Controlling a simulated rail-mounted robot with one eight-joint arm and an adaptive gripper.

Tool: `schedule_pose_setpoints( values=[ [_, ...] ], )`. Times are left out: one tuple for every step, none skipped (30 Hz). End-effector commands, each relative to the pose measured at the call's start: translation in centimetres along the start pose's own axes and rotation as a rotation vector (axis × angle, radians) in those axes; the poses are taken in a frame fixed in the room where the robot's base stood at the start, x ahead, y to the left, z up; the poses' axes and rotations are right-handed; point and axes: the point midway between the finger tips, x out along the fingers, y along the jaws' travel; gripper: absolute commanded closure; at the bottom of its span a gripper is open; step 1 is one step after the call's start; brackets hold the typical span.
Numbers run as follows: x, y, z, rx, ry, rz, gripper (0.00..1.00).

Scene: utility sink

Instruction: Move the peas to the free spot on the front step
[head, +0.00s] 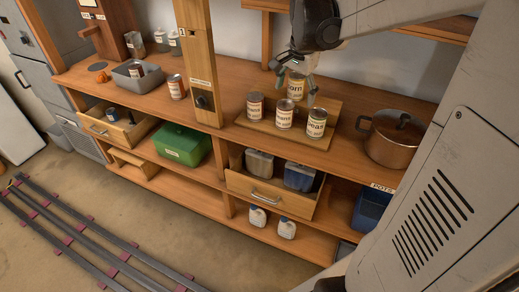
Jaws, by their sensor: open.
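The peas can (316,123) has a pale label reading "peas" and stands upright at the right of a wooden stepped rack (286,138) on the counter. A middle can (285,116) and a left can (255,106) stand upright in the same row; their labels are hard to read. A corn can (297,88) with a yellowish label stands higher, behind this row. My gripper (296,75) is open, fingers down, around or just above the top of the corn can; I cannot tell whether it touches. A free spot on the front step is hard to make out.
A copper pot (394,139) with a lid stands right of the rack. A wooden post (198,60) rises left of it. Another can (176,87) and a grey tub (137,78) stand farther left. An open drawer (272,195) with containers sits below.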

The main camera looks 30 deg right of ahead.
Motion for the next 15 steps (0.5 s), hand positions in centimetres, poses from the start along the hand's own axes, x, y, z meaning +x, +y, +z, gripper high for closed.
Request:
schedule_pose_setpoints(
  values=[
    [-0.9, 0.1, 1.9, -0.061, 0.012, -0.018, 0.25],
    [-1.4, 0.0, 2.9, -0.098, 0.021, -0.03, 0.25],
    [-2.0, 0.1, 4.1, -0.148, 0.032, -0.044, 0.25],
    [-2.4, 0.1, 5.0, -0.185, 0.041, -0.056, 0.25],
    [-2.8, 0.2, 6.0, -0.222, 0.05, -0.066, 0.25],
    [-3.3, 0.4, 7.2, -0.272, 0.063, -0.081, 0.25],
    [-3.6, 0.5, 8.2, -0.309, 0.072, -0.091, 0.25],
    [-3.9, 0.7, 9.1, -0.346, 0.082, -0.103, 0.25],
    [-4.3, 0.9, 10.3, -0.396, 0.094, -0.116, 0.25],
    [-4.6, 1.1, 11.2, -0.432, 0.105, -0.127, 0.25],
    [-4.8, 1.3, 12.1, -0.469, 0.115, -0.138, 0.25],
    [-5.1, 1.6, 13.2, -0.518, 0.13, -0.152, 0.25],
    [-5.3, 1.9, 14.1, -0.554, 0.14, -0.162, 0.25],
    [-5.4, 2.1, 14.9, -0.59, 0.151, -0.172, 0.25],
    [-5.6, 2.5, 16.1, -0.639, 0.166, -0.186, 0.25]
  ],
)
